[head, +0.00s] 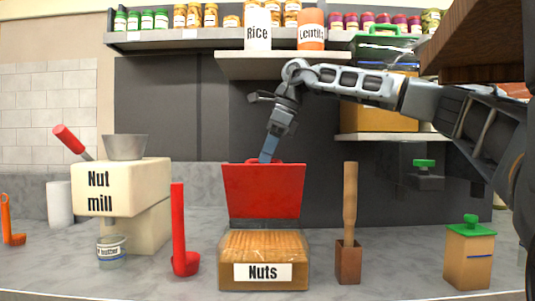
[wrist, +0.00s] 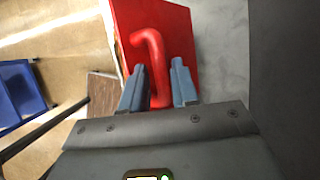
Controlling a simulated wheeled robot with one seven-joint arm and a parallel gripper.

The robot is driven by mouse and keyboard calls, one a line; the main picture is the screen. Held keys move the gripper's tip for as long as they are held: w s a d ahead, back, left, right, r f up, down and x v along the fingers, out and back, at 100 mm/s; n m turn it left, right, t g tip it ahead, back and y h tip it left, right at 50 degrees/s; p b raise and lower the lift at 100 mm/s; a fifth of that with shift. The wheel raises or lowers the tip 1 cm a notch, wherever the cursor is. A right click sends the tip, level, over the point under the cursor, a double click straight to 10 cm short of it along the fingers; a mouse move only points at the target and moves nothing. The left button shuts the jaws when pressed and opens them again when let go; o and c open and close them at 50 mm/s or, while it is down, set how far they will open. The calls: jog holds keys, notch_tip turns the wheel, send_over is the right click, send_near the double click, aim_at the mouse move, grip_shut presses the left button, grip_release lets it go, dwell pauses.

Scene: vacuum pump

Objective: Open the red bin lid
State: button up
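The red lid (head: 263,191) of the bin labelled Nuts (head: 262,262) stands raised at the bin's back, its broad face towards the head camera. The brown contents show below it. My gripper (head: 268,154) is at the lid's top edge, coming down from above. In the wrist view the lid (wrist: 183,35) fills the upper middle and its curved red handle (wrist: 155,60) runs between my two fingers (wrist: 160,88). The fingers lie close along both sides of the handle and look shut on it. The contact itself is partly hidden.
A red scoop (head: 179,235) and the nut mill (head: 115,190) stand left of the bin. A wooden tool in a block (head: 348,262) and a green-lidded box (head: 469,255) stand to the right. A shelf (head: 275,66) with Rice and Lentils jars is above.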

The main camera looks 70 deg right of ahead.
jog(key=shift+c, duration=0.3)
grip_shut()
jog(key=shift+r, duration=0.1)
